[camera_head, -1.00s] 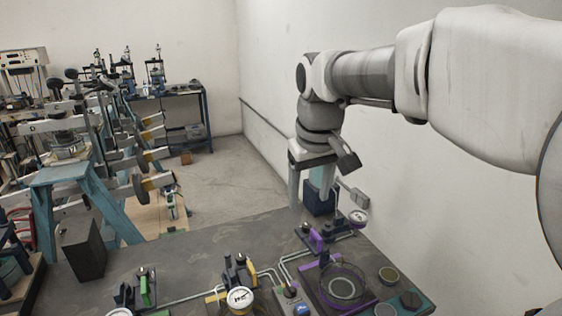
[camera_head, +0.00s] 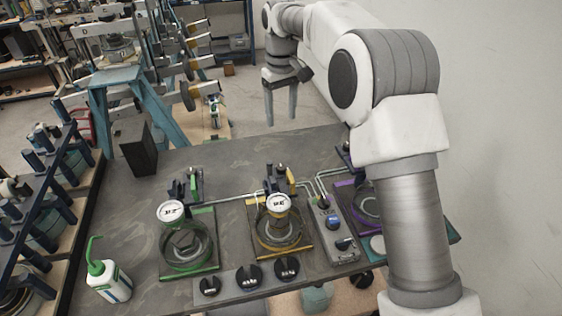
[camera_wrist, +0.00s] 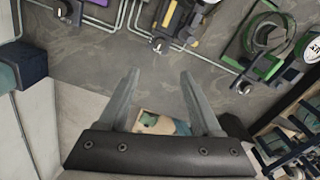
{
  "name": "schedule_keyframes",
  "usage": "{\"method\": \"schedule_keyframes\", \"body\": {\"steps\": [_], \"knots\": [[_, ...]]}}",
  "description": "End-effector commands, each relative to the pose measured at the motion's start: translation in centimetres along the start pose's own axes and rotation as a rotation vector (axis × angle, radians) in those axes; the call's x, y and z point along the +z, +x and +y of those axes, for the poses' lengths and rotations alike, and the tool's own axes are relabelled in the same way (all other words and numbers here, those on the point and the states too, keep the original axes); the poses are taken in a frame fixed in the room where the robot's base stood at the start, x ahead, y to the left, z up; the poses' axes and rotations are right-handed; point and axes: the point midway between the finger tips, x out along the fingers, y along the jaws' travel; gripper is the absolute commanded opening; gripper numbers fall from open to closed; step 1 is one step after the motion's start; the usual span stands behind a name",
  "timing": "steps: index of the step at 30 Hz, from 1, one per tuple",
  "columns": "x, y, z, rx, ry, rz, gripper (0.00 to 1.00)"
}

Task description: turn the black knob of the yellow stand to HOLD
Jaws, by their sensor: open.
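The yellow stand (camera_head: 307,240) is in the middle of the bench in the head view, with a white dial gauge and a round ring. A yellow bracket with dark parts (camera_head: 280,180) is behind it. Three black knobs stand on a grey strip at the front edge; the right one (camera_head: 287,267) is nearest the yellow stand. Their markings are too small to read, and I cannot tell which belongs to it. My gripper (camera_head: 281,120) is open and empty, pointing down near the bench's far edge, well behind the stand. In the wrist view its fingers (camera_wrist: 160,74) are apart with nothing between.
A green stand (camera_head: 215,255) is to the left and a purple stand (camera_head: 345,190) to the right, partly behind my arm. A grey control box (camera_head: 335,240) sits between yellow and purple. A white bottle (camera_head: 110,283) stands front left. Pipes cross the bench.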

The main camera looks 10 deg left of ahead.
Motion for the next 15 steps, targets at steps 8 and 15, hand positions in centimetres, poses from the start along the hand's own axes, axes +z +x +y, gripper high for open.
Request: {"method": "schedule_keyframes", "body": {"steps": [8, 15], "knots": [[0.0, 3.4, -0.1, -0.002, -0.002, -0.006, 0.66], [0.1, 8.5, -0.1, -0.002, -0.001, -0.006, 0.66]]}}
